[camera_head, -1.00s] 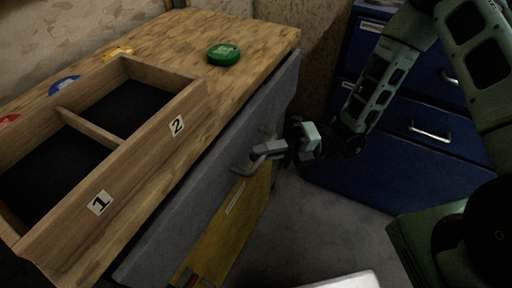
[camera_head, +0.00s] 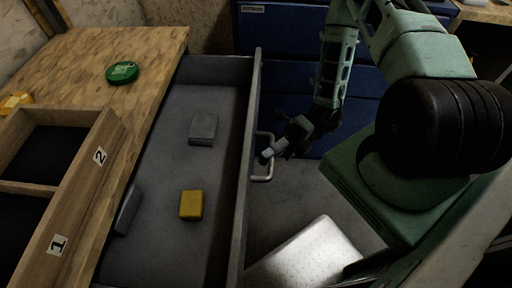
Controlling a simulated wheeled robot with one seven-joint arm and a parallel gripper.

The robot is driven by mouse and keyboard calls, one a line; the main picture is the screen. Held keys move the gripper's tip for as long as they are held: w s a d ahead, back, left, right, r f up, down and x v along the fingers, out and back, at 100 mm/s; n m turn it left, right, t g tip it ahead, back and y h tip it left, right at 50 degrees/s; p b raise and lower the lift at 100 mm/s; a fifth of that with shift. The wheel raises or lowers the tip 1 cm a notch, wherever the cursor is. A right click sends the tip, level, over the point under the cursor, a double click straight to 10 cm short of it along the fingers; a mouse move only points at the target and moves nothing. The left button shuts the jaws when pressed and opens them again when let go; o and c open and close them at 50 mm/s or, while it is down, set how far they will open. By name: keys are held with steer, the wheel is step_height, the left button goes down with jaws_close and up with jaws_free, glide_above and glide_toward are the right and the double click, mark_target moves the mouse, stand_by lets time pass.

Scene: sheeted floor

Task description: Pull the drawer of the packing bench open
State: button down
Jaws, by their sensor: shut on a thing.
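The packing bench (camera_head: 150,50) has a wooden top and stands at the left. Its grey drawer (camera_head: 168,130) is pulled well out to the right, so its inside shows. Inside lie a yellow block (camera_head: 191,205), a grey block (camera_head: 203,128) and a dark grey piece (camera_head: 127,211) at the bench side. The drawer's handle (camera_head: 265,178) is a light metal bar on the front panel. My gripper (camera_head: 268,154) is shut on the handle at the outer side of the front panel.
A wooden tray (camera_head: 85,185) with compartments marked 1 and 2 sits on the bench, beside a green disc (camera_head: 122,72) and a yellow one (camera_head: 14,102). Blue cabinets (camera_head: 285,70) stand behind my arm. A pale perforated surface (camera_head: 310,258) lies low at the front right.

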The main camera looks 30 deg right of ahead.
steer(key=shift+d, duration=0.25)
steer(key=c, duration=1.5)
jaws_free()
steer(key=shift+o, duration=0.2)
steer(key=w+d+f+b, duration=0.1)
steer(key=w+d+f, duration=0.1)
steer(key=d, duration=1.5)
steer(key=shift+f, duration=0.2)
steer(key=shift+w, duration=0.1)
